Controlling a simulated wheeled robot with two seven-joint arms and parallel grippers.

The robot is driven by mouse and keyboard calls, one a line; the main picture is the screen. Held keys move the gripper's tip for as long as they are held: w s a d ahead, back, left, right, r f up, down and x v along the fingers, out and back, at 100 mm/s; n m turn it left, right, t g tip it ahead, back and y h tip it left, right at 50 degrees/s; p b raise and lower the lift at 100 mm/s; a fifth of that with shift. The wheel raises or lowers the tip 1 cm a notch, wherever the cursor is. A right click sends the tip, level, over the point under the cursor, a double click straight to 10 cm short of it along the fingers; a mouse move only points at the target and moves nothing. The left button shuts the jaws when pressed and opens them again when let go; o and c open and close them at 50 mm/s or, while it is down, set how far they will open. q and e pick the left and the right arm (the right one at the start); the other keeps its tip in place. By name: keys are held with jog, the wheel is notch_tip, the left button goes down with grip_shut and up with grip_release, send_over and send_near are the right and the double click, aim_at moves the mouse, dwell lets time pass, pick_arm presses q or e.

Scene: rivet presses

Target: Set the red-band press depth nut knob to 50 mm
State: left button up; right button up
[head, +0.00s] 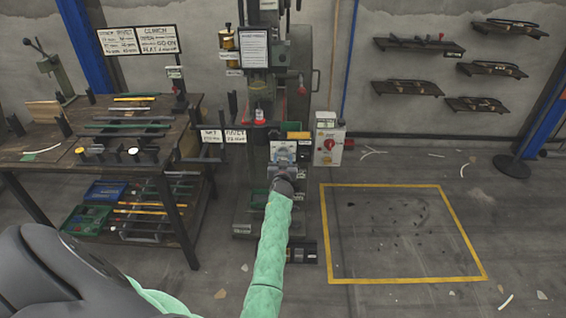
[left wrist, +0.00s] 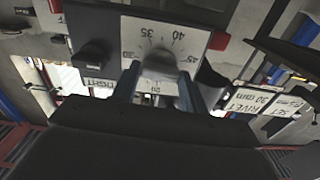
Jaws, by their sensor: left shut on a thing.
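The press (head: 257,85) stands in the middle of the head view as a tall grey-green machine. Its depth nut knob (left wrist: 160,66) is a grey round knob on a pale scale plate (left wrist: 196,38) in the left wrist view. The plate carries numbers, with 35 and 40 on the far side and 45 to the right. I cannot make out which number the knob points at. My left gripper (left wrist: 158,90) is shut on the knob, one finger on each side. It also shows in the head view (head: 283,172) at the plate. My right gripper is not in view.
A workbench (head: 85,165) with tools and bins stands to the left. A grey control box (head: 328,146) with a red switch is right of the plate. White signs (head: 235,136) sit left of it. A yellow-outlined floor area (head: 400,235) is clear of large objects.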

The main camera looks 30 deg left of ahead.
pick_arm(q)
jog(key=m+b, duration=0.1)
jog(key=m, duration=0.3)
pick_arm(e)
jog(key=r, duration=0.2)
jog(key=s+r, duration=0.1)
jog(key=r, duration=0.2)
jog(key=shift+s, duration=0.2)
pick_arm(q)
jog(key=shift+m, duration=0.3)
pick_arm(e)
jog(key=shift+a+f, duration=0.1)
pick_arm(q)
jog(key=o, duration=1)
jog(key=b+v, duration=0.2)
jog(key=v, duration=0.5)
jog(key=shift+s+d, duration=0.25)
jog(key=shift+s, duration=0.05)
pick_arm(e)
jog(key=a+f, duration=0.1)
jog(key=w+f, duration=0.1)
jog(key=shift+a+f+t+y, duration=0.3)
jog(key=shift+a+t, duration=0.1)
